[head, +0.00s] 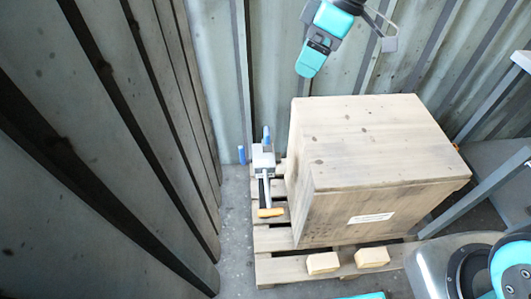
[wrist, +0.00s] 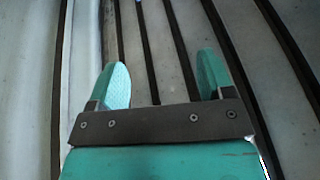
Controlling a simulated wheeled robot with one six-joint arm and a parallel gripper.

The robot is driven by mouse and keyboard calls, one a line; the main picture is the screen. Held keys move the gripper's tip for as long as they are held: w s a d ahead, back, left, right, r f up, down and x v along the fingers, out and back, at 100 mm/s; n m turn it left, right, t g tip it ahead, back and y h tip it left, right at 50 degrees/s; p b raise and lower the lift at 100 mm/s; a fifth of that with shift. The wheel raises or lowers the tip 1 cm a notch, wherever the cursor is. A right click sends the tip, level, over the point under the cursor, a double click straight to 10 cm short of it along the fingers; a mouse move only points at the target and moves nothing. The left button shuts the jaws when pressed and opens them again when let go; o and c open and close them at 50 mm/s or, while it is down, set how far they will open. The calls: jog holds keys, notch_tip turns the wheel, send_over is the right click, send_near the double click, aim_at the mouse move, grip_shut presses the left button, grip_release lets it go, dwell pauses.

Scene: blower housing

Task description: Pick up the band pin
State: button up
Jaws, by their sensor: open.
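My gripper (head: 309,64) hangs high in front of the corrugated back wall, above and behind the wooden crate (head: 375,140). In the wrist view my gripper (wrist: 162,78) has its two teal fingers wide apart, with nothing between them but the ribbed wall beyond. I cannot clearly tell which thing is the band pin. A grey tool (head: 263,160) with blue parts and an orange end (head: 271,212) sits at the crate's left side, over the pallet. A small blue piece (head: 241,154) shows just left of it. The gripper is well apart from all of these.
The crate stands on a slatted wooden pallet (head: 270,270) with two wood blocks (head: 322,263) at its front. Corrugated metal walls (head: 120,100) close in on the left and back. A narrow strip of bare floor (head: 235,220) lies left of the pallet.

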aim_at(269, 130)
jog(key=w+f+n+b, duration=0.45)
jog(key=w+f, duration=0.65)
jog(key=f, duration=0.4)
jog(key=shift+s+b+x, duration=0.2)
jog(key=shift+b+x, duration=1.7)
jog(key=shift+x, duration=6.85)
jog(key=shift+a+r, duration=0.1)
jog(key=c, duration=1)
